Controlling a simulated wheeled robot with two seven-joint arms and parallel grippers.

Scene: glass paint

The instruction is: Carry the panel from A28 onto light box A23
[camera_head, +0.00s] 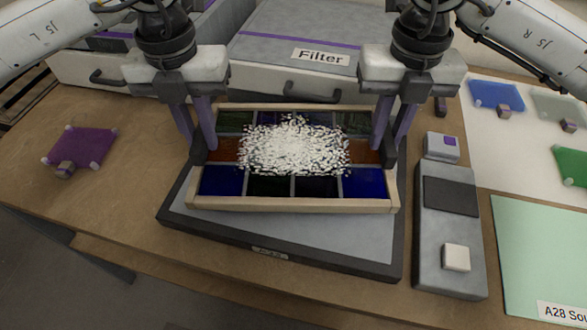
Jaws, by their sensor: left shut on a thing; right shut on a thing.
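The panel (270,186) has a pale wooden frame around dark blue, green and amber glass panes. White speckles cover its middle. My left gripper (201,148) is shut on the panel's left end, and my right gripper (381,145) is shut on its right end. The panel is over the light box (300,236), a grey slab with a dark rim and a small label on its front edge that is too small to read surely. I cannot tell whether the panel touches it. The pale green A28 mat (530,250) lies at the right, bare where visible.
A grey control unit (450,225) with a white button stands close right of the light box. Grey drawers, one labelled Filter (320,57), stand behind. A purple plate (82,147) lies at the left. Blue (495,95) and green (573,165) plates lie at the right.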

